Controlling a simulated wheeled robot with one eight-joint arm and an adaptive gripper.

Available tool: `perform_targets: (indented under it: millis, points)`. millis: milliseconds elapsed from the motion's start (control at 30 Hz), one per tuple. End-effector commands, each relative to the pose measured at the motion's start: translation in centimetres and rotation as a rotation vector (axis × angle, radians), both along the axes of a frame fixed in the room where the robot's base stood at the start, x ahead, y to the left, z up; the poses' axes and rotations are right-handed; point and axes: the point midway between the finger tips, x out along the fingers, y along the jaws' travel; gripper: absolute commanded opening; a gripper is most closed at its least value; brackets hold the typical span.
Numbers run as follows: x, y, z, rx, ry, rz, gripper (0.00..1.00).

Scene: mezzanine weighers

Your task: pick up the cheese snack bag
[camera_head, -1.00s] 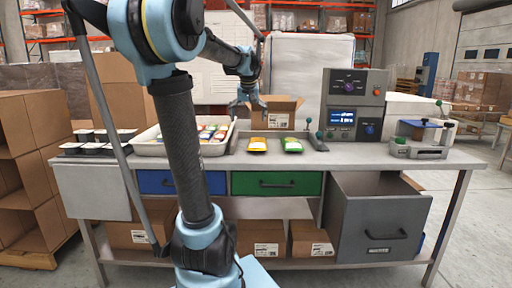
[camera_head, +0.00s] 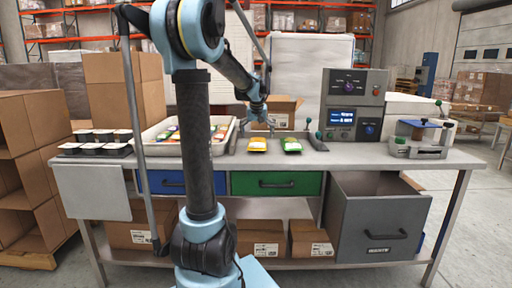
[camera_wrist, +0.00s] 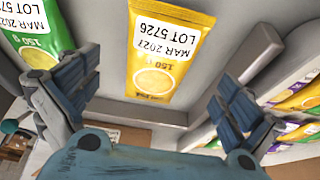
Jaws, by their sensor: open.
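A yellow snack bag (camera_head: 257,145) lies flat on the workbench; it also shows in the wrist view (camera_wrist: 168,50), with a "150 g" mark, a round yellow picture and a white lot label. Its product name is not readable. A green bag (camera_head: 291,145) lies to its right, and in the wrist view it is at upper left (camera_wrist: 36,30). My gripper (camera_head: 262,122) is above the bench, near the bags. In the wrist view its fingers (camera_wrist: 155,95) are spread wide and empty, with the yellow bag beyond the gap between them, not touched.
A white tray (camera_head: 151,149) of colourful bags stands left of the bags. Dark-lidded tubs (camera_head: 97,149) sit at the far left. A grey control box (camera_head: 352,82) and a clamp-like device (camera_head: 420,152) stand at right. An open cardboard box (camera_head: 283,104) is behind.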

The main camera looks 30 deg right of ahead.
Motion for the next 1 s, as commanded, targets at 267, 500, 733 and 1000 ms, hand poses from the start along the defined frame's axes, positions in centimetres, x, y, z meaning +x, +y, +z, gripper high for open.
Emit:
perform_targets:
  millis: [267,500,733,1000]
  points:
    - [0.6,-0.3,-1.8,0.0,0.0,0.001,1.0]
    - [1.5,-0.9,-4.7,0.0,0.0,0.001,1.0]
    - [1.8,-1.1,-5.6,0.0,0.0,0.001,1.0]
    - [1.8,-1.1,-5.6,0.0,0.0,0.0,0.73]
